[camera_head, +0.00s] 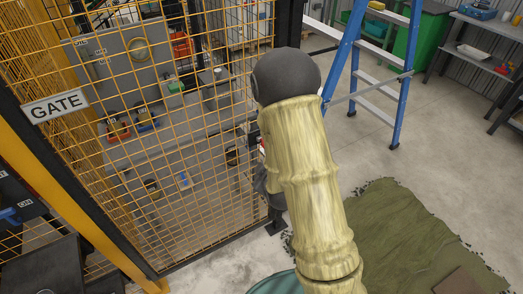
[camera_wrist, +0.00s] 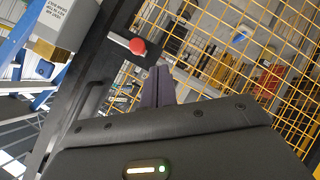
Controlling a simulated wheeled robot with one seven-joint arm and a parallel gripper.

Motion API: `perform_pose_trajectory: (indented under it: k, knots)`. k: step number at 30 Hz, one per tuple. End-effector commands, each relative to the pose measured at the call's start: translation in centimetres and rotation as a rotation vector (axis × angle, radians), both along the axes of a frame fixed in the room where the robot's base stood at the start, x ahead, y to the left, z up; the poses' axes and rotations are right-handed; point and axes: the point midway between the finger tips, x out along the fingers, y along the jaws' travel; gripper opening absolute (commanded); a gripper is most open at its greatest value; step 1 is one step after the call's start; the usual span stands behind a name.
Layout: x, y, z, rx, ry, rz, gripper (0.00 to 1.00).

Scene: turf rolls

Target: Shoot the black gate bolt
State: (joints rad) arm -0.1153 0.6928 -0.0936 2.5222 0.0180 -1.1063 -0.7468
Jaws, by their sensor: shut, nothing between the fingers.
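The gate is yellow mesh in a black frame, with a white GATE sign (camera_head: 55,106) at the left in the head view. In the wrist view, a red round knob (camera_wrist: 137,46) shows at the gate's dark upright, close beyond my fingertips. The black bolt itself does not stand out from the dark frame, so I cannot tell its position. My gripper (camera_wrist: 158,70) is shut and empty, its dark fingers pointing at the mesh just below and right of the knob. I cannot tell whether they touch anything. In the head view my arm hides most of the gripper and the latch area.
A black pull handle (camera_wrist: 91,101) is on the upright, left of my fingers. A blue stepladder (camera_head: 350,60) stands right of my arm. Green turf (camera_head: 400,230) lies on the concrete floor at the lower right. Shelves (camera_head: 480,30) stand at the back right.

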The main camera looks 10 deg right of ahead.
Motion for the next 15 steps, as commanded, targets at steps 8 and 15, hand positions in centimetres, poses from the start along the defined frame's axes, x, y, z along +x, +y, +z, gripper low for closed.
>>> perform_pose_trajectory:
  k: [8,15]
  knots:
    - [0.8,0.9,-2.0,-0.271,-0.27,0.154,0.0]
    - [-0.1,1.6,-2.2,-0.446,-0.45,0.227,0.0]
